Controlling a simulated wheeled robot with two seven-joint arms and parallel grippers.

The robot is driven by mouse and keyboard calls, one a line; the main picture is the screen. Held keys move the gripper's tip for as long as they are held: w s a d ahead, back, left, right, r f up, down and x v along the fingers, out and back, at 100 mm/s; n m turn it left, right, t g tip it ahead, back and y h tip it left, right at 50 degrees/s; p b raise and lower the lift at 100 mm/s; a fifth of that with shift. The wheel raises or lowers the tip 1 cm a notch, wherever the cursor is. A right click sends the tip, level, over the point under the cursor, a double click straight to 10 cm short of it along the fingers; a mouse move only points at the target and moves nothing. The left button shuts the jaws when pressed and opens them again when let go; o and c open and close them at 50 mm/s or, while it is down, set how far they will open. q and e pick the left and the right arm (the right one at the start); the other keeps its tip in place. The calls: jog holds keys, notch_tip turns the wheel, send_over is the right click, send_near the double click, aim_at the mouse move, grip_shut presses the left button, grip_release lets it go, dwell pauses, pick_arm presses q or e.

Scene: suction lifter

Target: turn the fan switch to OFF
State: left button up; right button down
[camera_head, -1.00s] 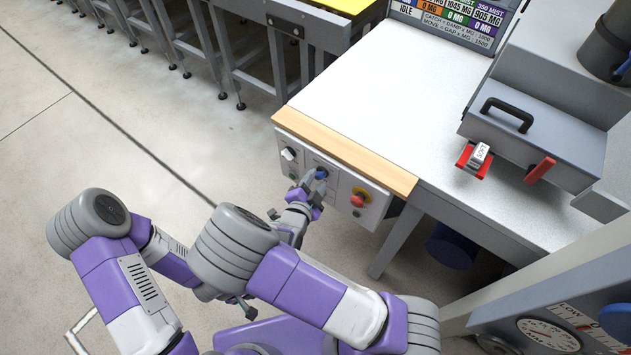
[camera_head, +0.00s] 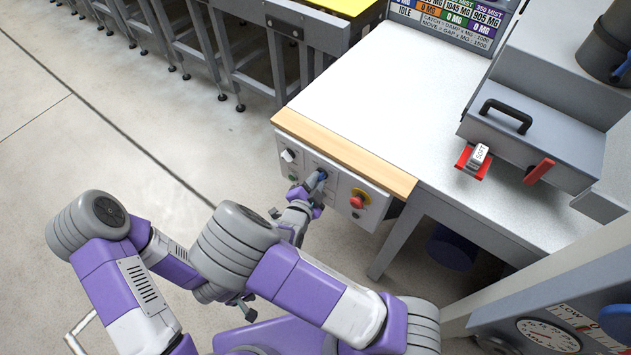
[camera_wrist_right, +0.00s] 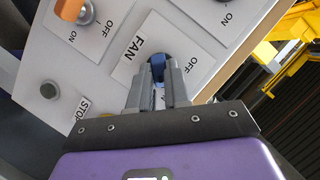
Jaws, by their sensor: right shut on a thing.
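The fan switch is a blue knob (camera_head: 322,175) on the grey control panel (camera_head: 375,213) at the table's front. In the right wrist view, the blue knob (camera_wrist_right: 157,66) sits beside the FAN label, with ON and OFF printed near it. My right gripper (camera_head: 315,184) is at the knob. In the wrist view, its two fingers (camera_wrist_right: 158,80) are shut on the knob, one on each side, and hide part of it. The knob's exact pointing is hard to read. My left gripper (camera_head: 243,305) is low, partly behind my right arm, well away from the panel; its jaws are unclear.
A wooden edge strip (camera_head: 345,152) runs above the panel. A grey machine with a black handle (camera_head: 506,113) stands on the white tabletop.

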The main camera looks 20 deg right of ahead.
jog(key=n+g+h+p, duration=0.1)
jog(key=n+g+p, duration=0.1)
jog(key=n+p, duration=0.1)
jog(key=n+g+h+p, duration=0.2)
jog(key=n+p, duration=0.1)
jog(key=n, duration=0.2)
jog(key=w+n+g+h+p, duration=0.1)
jog(key=n+g+h+p, duration=0.1)
jog(key=n+p, duration=0.1)
jog(key=shift+a+n, duration=0.4)
jog(key=shift+n, duration=0.1)
dwell(0.4)
jog(key=shift+g, duration=0.3)
jog(key=c, duration=1.1)
grip_release()
jog(key=v, duration=0.7)
jog(key=shift+s+a, duration=0.15)
jog(key=shift+a, duration=0.15)
